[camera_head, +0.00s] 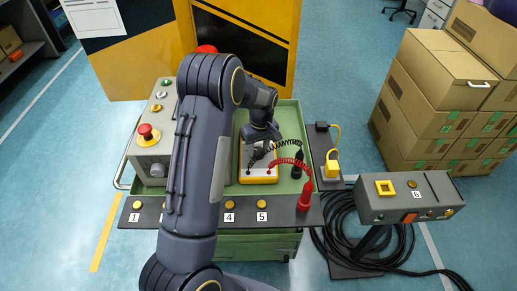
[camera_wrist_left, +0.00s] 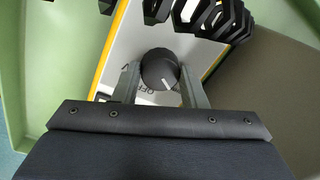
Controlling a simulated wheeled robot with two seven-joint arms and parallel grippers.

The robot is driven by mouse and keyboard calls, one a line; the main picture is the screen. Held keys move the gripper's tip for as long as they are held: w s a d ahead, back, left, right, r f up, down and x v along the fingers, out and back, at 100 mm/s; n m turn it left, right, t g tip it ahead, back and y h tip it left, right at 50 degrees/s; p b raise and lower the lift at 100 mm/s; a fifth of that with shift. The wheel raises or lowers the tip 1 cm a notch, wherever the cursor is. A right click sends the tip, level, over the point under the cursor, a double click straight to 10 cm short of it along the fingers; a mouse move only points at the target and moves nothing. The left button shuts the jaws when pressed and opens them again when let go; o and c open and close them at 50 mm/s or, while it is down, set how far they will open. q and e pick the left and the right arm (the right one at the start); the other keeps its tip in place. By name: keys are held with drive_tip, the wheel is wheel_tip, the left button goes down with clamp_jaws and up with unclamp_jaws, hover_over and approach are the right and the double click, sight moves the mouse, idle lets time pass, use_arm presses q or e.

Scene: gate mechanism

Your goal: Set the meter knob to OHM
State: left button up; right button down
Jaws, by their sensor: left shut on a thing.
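The meter (camera_head: 258,177) is a yellow-edged box with a white face in the green tray of the cart. It also shows in the left wrist view (camera_wrist_left: 125,45). Its round black knob (camera_wrist_left: 160,70) sits between the fingers of my left gripper (camera_wrist_left: 160,85), which is shut on it. The white mark on the knob points toward the gripper side, slightly right, near the letters OFF. A V shows to the left; no OHM label can be read. In the head view my left gripper (camera_head: 262,147) reaches down over the meter and hides the knob. My right gripper is not in view.
Red and black probes (camera_head: 304,196) with coiled leads stand right of the meter. A red emergency button (camera_head: 147,134) sits on the grey panel at left. A grey box on a stand (camera_head: 408,197), black cables and cardboard boxes (camera_head: 440,95) are at right.

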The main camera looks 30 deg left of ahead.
sight(260, 150)
use_arm(q)
drive_tip(key=shift+n, duration=0.4)
drive_tip(key=o, duration=1)
drive_tip(key=shift+c, duration=0.2)
drive_tip(key=r, duration=0.8)
drive_tip(key=shift+w+d, duration=0.15)
drive_tip(key=shift+w, duration=0.05)
